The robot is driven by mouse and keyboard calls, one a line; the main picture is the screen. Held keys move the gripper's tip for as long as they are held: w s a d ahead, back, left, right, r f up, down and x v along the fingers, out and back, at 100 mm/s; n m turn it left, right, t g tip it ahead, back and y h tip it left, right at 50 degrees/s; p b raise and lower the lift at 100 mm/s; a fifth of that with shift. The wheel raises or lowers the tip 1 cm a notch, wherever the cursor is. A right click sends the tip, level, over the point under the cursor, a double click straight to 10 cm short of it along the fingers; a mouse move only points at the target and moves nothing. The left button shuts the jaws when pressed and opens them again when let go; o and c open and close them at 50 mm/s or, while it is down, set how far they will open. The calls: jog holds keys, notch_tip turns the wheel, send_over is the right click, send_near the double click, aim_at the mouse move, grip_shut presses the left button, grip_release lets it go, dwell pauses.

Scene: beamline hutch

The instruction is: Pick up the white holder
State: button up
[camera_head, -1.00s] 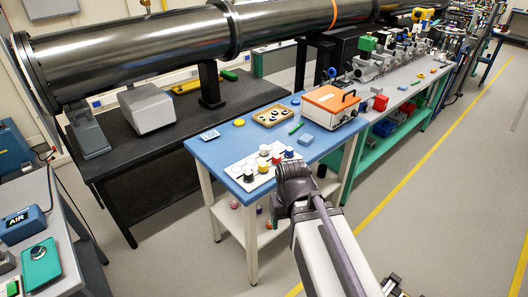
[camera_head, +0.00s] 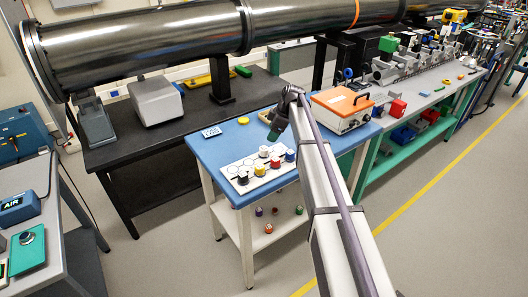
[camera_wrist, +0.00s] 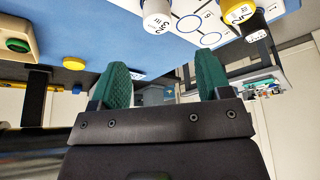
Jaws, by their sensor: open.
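The white holder (camera_head: 263,152) stands upright on a white sheet marked with circles (camera_head: 234,166), on the blue table. In the wrist view the white holder (camera_wrist: 157,15) appears at the top, partly cut off, beyond my fingers. Yellow (camera_head: 259,169), black (camera_head: 243,178), red (camera_head: 275,162) and blue (camera_head: 290,155) holders stand close to it on the sheet. My gripper (camera_head: 275,129) is above the table, behind and right of the white holder in the head view, apart from it. Its green fingers (camera_wrist: 164,82) are spread with nothing between them.
An orange-topped box (camera_head: 341,106) stands at the table's right. A tan tray (camera_head: 266,115) is partly hidden behind my gripper. A yellow disc (camera_head: 243,120) and a small label plate (camera_head: 211,132) lie at the back left. Small items sit on the lower shelf (camera_head: 270,233).

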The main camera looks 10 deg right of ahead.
aim_at(265, 148)
jog(key=b+x, duration=1)
jog(key=x, duration=0.1)
jog(key=shift+w+d+f, duration=0.1)
jog(key=shift+d+f, duration=0.2)
jog(key=shift+r, duration=0.25)
jog(key=c, duration=1)
